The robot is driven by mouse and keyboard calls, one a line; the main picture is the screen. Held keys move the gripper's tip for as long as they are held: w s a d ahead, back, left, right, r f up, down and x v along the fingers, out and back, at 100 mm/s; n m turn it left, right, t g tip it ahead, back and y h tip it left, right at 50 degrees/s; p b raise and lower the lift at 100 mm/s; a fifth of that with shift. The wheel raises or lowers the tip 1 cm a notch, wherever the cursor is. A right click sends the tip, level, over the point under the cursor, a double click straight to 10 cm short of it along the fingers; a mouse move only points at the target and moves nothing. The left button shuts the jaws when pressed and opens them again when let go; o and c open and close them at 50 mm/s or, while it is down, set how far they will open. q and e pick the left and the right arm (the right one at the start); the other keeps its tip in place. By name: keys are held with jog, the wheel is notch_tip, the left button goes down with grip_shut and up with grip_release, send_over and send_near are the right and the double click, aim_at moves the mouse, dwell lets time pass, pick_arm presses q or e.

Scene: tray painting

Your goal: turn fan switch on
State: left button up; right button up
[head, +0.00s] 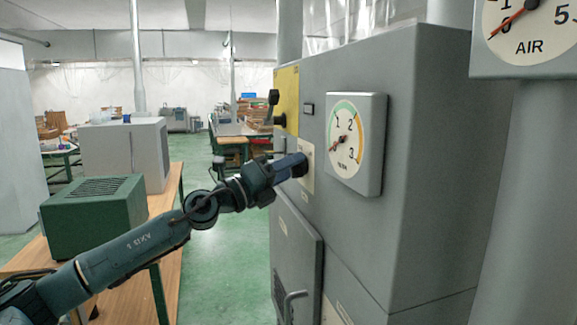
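My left arm reaches in from the lower left to the front of a grey cabinet (420,120). My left gripper (297,165) is at a pale plate (309,177) on the cabinet face, just left of the round gauge. The gripper's end covers part of the plate, and a dark round part shows at its tip. I cannot tell whether this is a switch knob or the fingers, or whether the fingers are open or shut. A yellow panel (291,88) above carries two black knobs, an upper one (274,97) and a lower one (280,121). My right gripper is out of view.
A round gauge (355,173) sticks out from the cabinet close right of the gripper. An AIR gauge (530,62) hangs at the upper right. A cabinet door with a handle (293,303) is below. A wooden table (170,225) bears a green box (95,215) and a grey box (125,150).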

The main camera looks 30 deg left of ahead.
pick_arm(q)
grip_shut()
